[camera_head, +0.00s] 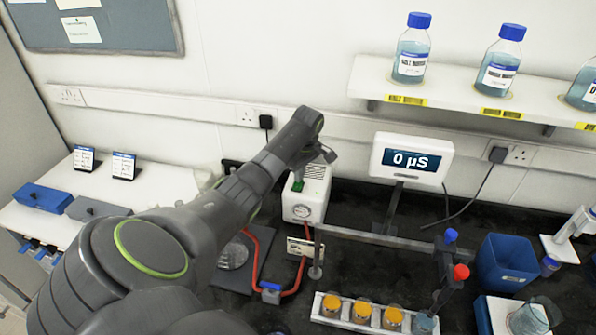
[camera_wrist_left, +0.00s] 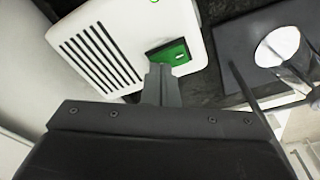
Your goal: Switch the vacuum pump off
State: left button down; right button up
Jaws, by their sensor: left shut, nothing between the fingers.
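The vacuum pump is a white box (camera_head: 304,207) with a slotted top and a round gauge on its front, standing against the back wall in the head view. In the left wrist view its white casing (camera_wrist_left: 128,20) shows dark vent slots and a green rocker switch (camera_wrist_left: 172,52). The switch also shows as a small green patch in the head view (camera_head: 297,187). My left gripper (camera_head: 299,175) is over the pump, pointing down, shut and empty. In the left wrist view its fingertips (camera_wrist_left: 160,74) are beside the switch's near edge; I cannot tell whether they touch. My right gripper is not in view.
A red hose (camera_head: 258,262) runs in front of the pump. A meter reading 0 µS (camera_head: 411,160) stands right of it. A rack of orange-filled vials (camera_head: 361,313) and a blue bin (camera_head: 504,262) are on the dark bench. Bottles stand on a shelf (camera_head: 452,92) above.

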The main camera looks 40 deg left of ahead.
pick_arm(q)
jog(key=shift+f, duration=0.2)
jog(key=shift+r, duration=0.1)
jog(key=shift+r+p, duration=0.7)
jog(key=shift+r, duration=2.8)
jog(key=shift+f, duration=0.1)
